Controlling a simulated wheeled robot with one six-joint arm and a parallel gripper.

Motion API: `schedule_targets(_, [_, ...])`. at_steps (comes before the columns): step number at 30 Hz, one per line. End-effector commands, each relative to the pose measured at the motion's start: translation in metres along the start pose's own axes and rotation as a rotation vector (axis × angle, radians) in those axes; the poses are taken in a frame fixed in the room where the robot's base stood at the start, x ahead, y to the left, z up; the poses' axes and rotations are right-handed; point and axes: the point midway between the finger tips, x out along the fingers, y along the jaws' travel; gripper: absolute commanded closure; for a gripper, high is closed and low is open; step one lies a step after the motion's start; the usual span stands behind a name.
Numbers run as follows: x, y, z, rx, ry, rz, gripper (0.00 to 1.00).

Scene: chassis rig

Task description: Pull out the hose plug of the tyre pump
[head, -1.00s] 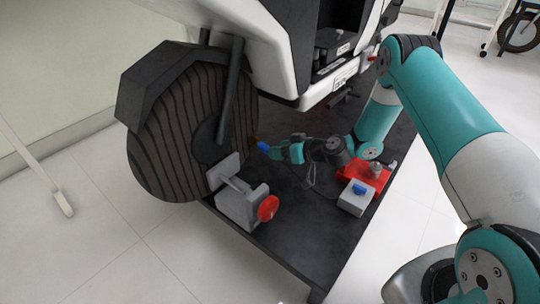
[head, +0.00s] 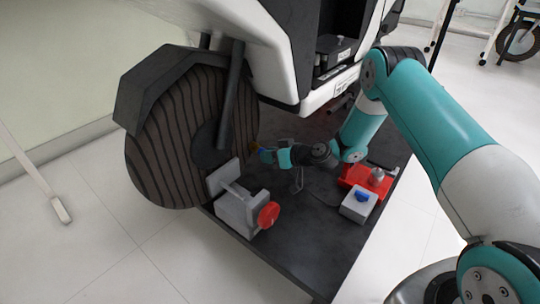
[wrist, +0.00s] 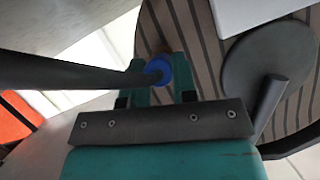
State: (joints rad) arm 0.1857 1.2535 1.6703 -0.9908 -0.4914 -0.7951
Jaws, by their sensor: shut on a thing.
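The hose plug (wrist: 159,69) is a blue round piece. It sits between the two teal fingers of my gripper (wrist: 158,82), which is shut on it in the wrist view. A dark hose runs off to the left from beside it. A small brownish part shows just beyond the plug, against the wheel; I cannot tell whether they touch. In the head view my gripper (head: 267,154) is at the right edge of the striped wheel (head: 180,140). The likely tyre pump (head: 353,208) is a grey box with a blue top piece, beside a red unit (head: 362,176).
A grey clamp-like block with a red knob (head: 268,214) stands in front of the wheel, near my gripper. The dark platform (head: 300,240) is clear between this block and the pump. The white vehicle body (head: 270,60) hangs above my gripper.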

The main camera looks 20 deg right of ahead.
Motion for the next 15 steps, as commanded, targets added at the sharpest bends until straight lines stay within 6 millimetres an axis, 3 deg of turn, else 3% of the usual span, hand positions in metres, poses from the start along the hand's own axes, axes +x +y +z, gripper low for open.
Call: schedule_targets(15, [-0.017, 0.000, 0.011, 0.003, -0.002, 0.000, 0.97])
